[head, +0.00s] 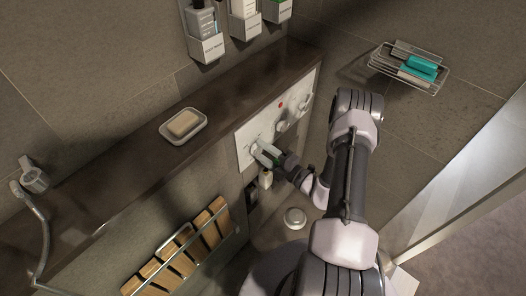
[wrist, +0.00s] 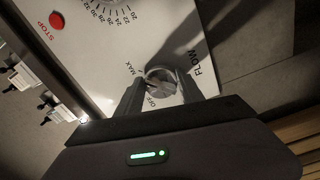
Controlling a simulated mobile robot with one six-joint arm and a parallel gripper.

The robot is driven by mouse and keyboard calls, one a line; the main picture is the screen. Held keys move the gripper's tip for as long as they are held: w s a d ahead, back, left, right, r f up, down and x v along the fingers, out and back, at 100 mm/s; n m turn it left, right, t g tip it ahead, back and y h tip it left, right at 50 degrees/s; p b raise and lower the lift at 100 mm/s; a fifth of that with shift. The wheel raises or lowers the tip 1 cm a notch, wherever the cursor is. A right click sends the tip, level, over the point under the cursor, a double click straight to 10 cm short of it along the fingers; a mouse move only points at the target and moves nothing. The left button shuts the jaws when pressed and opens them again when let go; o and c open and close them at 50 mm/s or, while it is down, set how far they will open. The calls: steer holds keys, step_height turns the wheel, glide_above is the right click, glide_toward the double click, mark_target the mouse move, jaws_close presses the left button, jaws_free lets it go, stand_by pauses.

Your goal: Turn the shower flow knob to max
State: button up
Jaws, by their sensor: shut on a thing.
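The grey flow knob (wrist: 161,76) sits on a white control panel (wrist: 193,30) in the wrist view, with the printed words FLOW, MAX and OFF around it. My gripper (wrist: 160,87) has one finger on each side of the knob and is shut on it. MAX lies to the knob's upper left and OFF to its lower left. I cannot tell the knob's exact pointing. In the head view my gripper (head: 259,153) is at the left end of the panel (head: 243,139) and largely hides the knob.
A red STOP button (wrist: 57,20) and a numbered dial (wrist: 107,4) share the panel. A soap dish (head: 204,125) sits on the dark ledge above. A wooden slatted rack (head: 184,247) is at lower left, and a wire basket (head: 409,66) hangs on the right wall.

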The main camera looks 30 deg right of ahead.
stand_by(0.3)
steer(key=o, duration=1.4)
steer(key=shift+s, duration=0.1)
steer(key=p+v, duration=0.2)
steer(key=v, duration=1.5)
steer(key=shift+s+d+p, duration=0.1)
steer(key=shift+s+p, duration=0.05)
steer(key=shift+p, duration=0.2)
